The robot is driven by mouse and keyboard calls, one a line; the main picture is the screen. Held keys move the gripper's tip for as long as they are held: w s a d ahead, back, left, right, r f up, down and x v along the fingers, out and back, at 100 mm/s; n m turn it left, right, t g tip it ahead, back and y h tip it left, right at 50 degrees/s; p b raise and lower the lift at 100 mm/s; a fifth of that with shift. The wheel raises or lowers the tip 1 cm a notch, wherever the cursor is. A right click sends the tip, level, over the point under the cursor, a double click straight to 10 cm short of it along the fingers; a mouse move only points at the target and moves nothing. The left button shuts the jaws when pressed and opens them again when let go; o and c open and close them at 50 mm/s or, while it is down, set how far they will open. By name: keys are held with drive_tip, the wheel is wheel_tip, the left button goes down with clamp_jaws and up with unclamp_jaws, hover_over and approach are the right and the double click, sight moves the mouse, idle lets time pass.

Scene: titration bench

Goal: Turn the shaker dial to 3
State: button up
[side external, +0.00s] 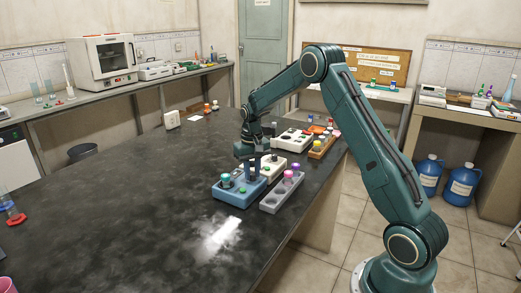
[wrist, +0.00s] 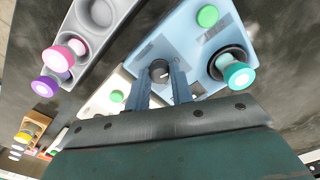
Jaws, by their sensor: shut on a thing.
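The shaker seems to be the blue box (side external: 238,193) on the dark bench, with a green button (wrist: 208,16) and a teal-capped vial (wrist: 237,75) in a dark holder on its top. The dark round dial (wrist: 159,69) shows between my fingers in the wrist view. My gripper (side external: 252,170) points down over the blue box and is shut on the dial. Its fingers also show in the wrist view (wrist: 158,78), one on each side of the dial. The dial's setting and any numbers around it are too small to read.
A grey rack (side external: 279,195) with pink- and purple-capped vials (wrist: 67,55) stands close beside the blue box. A white device (side external: 271,171) with a green button is just behind it. More devices and vials stand farther back. The near bench top (side external: 130,225) is mostly clear.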

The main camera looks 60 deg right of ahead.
drive_tip(key=m, duration=0.5)
drive_tip(key=shift+m, duration=0.4)
drive_tip(key=m, duration=0.6)
drive_tip(key=shift+o, duration=0.3)
drive_tip(key=shift+m, duration=0.4)
drive_tip(key=shift+c, duration=0.3)
drive_tip(key=m, duration=0.5)
drive_tip(key=shift+m, duration=3.2)
